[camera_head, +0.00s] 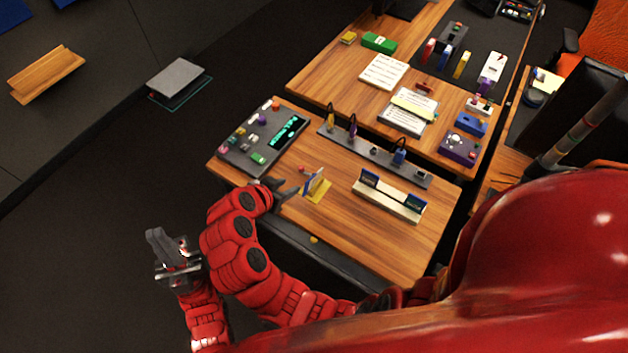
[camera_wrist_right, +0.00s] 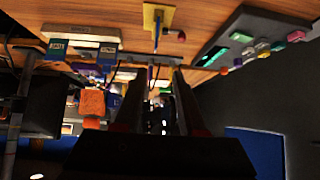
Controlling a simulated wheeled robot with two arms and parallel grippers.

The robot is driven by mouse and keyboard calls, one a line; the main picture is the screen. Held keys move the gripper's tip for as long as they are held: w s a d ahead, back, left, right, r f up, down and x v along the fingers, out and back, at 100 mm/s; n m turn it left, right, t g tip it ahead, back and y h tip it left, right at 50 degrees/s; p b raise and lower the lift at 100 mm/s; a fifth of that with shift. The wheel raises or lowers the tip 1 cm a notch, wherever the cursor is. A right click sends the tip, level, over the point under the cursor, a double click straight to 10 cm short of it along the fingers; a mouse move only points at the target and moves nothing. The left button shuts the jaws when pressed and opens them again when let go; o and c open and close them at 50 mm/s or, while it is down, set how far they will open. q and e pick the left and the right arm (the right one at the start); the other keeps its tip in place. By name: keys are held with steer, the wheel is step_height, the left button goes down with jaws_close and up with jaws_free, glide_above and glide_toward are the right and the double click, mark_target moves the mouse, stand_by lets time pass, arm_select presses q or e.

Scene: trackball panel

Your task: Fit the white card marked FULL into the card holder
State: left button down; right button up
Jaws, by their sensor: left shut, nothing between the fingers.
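A small upright card (camera_head: 315,181), white and blue, stands on a yellow base (camera_head: 320,194) on the near desk. Its lettering is too small to read. In the right wrist view the yellow base (camera_wrist_right: 160,15) is at the top, with the card (camera_wrist_right: 156,32) seen nearly edge-on. A long pale holder (camera_head: 388,202) with two dark blue cards is to the right; it also shows in the right wrist view (camera_wrist_right: 80,34). My right gripper (camera_head: 287,190) is open just left of the upright card, fingers pointing toward it. My left gripper (camera_head: 168,252) is shut and empty, off the desk's left side.
A grey control panel (camera_head: 250,163) with coloured buttons is behind my right gripper. A dark strip (camera_head: 375,153) with several cables lies behind the card and pale holder. A small red knob (camera_head: 301,170) is beside the card. The desk's front right is clear.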

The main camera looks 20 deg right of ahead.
mark_target(308, 182)
steer(key=shift+m+g, duration=0.3)
steer(key=x, duration=1.2)
steer(key=shift+s+d+f+p, duration=0.25)
steer(key=shift+d+p, duration=0.1)
steer(key=shift+d, duration=0.05)
steer(key=p+x, duration=0.2)
steer(key=x, duration=0.1)
steer(key=shift+a, duration=0.15)
steer(key=shift+x, duration=0.8)
steer(key=shift+a, duration=0.15)
jaws_close()
